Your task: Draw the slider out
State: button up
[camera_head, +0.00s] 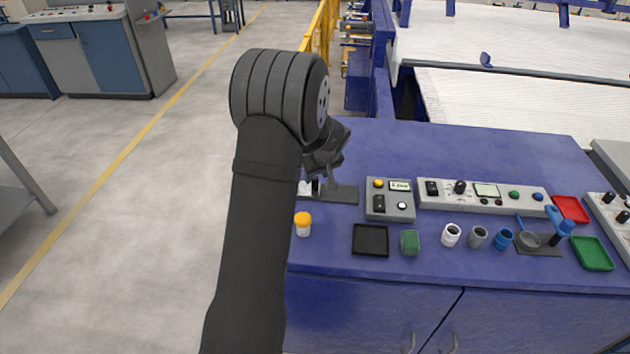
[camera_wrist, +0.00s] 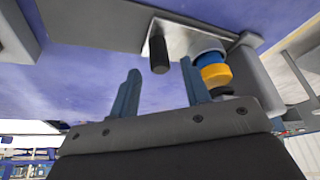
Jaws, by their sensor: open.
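The slider is a bright metal plate (camera_wrist: 180,38) with an upright black knob (camera_wrist: 158,52), set in a dark grey base (camera_wrist: 95,18). In the head view the base (camera_head: 340,194) lies at the table's left side, with part of the plate and the knob showing beside my arm. My gripper (camera_wrist: 160,68) is open, and its two fingers are on either side of the knob in the wrist view. Nothing is between the fingers that I can see them touching. In the head view my gripper (camera_head: 328,172) is just above the base, its fingertips partly unclear.
A stack of blue, yellow and black rings (camera_wrist: 213,72) stands close by the right finger in the wrist view. An orange-capped jar (camera_head: 303,225), a black tray (camera_head: 370,240) and a grey control box (camera_head: 390,200) are nearby. The table behind the base is clear.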

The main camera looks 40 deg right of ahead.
aim_at(316, 179)
jog(key=shift+x, duration=2)
jog(key=shift+c, duration=0.2)
